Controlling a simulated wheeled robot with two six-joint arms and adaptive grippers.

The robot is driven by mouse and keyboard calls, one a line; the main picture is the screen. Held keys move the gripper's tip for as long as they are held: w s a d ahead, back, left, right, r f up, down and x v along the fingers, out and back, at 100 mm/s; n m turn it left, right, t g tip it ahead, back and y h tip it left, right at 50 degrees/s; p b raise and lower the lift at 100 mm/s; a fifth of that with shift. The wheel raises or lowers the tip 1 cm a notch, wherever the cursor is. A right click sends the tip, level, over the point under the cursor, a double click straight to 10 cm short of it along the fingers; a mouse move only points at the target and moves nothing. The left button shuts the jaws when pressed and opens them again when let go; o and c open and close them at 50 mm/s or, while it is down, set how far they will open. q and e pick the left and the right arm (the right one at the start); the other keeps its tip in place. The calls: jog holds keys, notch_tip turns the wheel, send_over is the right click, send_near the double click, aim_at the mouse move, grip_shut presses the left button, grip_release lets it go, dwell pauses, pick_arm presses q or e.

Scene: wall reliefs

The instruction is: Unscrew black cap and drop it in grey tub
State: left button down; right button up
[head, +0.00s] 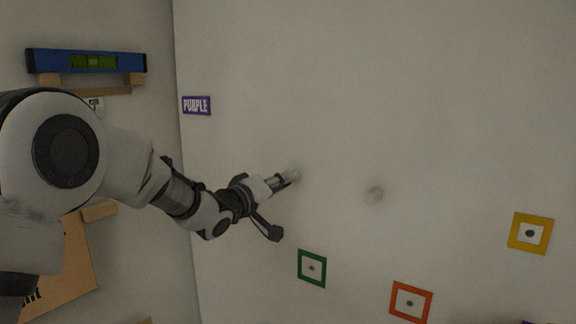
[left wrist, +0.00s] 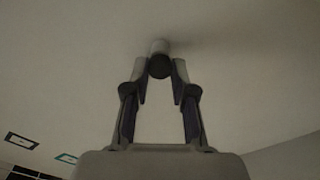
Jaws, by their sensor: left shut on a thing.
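The black cap (left wrist: 159,66) sits between the fingertips of my left gripper (left wrist: 160,72) in the left wrist view. A pale round stub (left wrist: 160,46) shows just beyond it, against the wall. In the head view my left gripper (head: 288,180) reaches to the wall, its tips at a pale stub (head: 296,173). The fingers hide the cap there. The gripper is shut on the cap. Whether the cap is still threaded on the stub cannot be told. I see no grey tub and no right gripper.
Another pale round stub (head: 374,194) stands on the wall to the right. Lower are green (head: 312,268), orange (head: 410,302) and yellow (head: 530,233) square frames. A purple label (head: 196,105) and a blue spirit level (head: 88,61) on wooden brackets are at left.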

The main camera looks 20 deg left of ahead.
pick_arm(q)
jog(key=shift+f+n+p, duration=0.1)
jog(key=shift+n+p, duration=0.65)
jog(key=shift+n, duration=2.75)
pick_arm(e)
jog(key=shift+r, duration=1.7)
pick_arm(q)
jog(key=shift+n, duration=2.6)
